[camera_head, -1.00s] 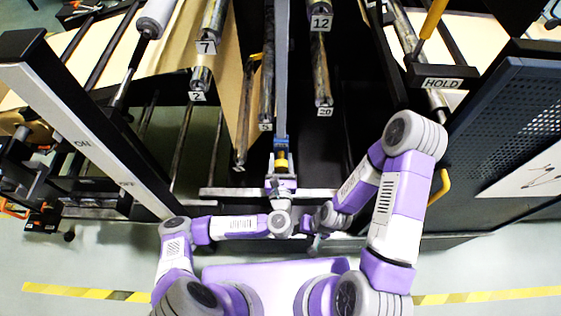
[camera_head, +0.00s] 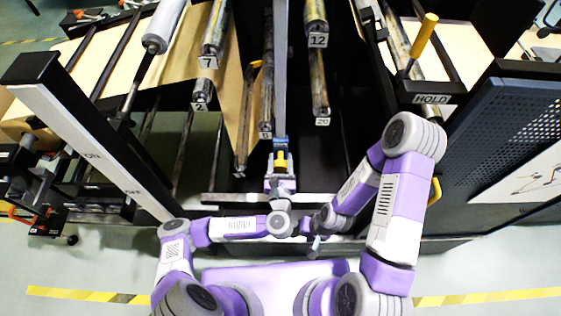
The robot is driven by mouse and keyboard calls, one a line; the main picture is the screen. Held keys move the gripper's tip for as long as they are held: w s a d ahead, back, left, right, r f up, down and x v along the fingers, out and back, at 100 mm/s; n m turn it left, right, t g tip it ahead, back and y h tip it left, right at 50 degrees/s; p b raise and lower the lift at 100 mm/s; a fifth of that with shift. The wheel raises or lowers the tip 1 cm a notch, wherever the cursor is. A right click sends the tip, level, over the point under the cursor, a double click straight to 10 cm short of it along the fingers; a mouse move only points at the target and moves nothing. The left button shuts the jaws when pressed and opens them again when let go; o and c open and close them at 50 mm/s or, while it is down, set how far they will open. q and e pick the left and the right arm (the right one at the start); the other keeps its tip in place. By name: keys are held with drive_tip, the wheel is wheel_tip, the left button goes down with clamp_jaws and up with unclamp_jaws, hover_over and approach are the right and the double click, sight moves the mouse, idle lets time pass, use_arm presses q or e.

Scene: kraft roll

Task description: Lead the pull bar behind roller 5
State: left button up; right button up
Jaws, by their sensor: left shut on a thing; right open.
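The pull bar appears to be the long grey bar (camera_head: 281,70) pointing away from me, with a blue section and a yellow piece at its near end. My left gripper (camera_head: 281,163) is shut on this near end.
Brown kraft paper (camera_head: 238,100) hangs left of the bar. Rollers 7 (camera_head: 214,30) and 2 (camera_head: 201,88) stand left; rollers 12 (camera_head: 315,15) and 20 (camera_head: 319,85) stand right. A dark gap lies between the bar and roller 20. A pale rail (camera_head: 225,197) crosses the front.

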use_arm(q)
drive_tip(key=shift+w+a, duration=0.15)
drive_tip(key=shift+a, duration=0.1)
drive_tip(key=w+a+r+p, duration=0.1)
drive_tip(key=a+r+p, duration=1.5)
drive_tip(key=a+r, duration=0.6)
wheel_tip(320, 180, up, 3)
drive_tip(key=shift+w+f, duration=0.1)
drive_tip(key=shift+w, duration=0.2)
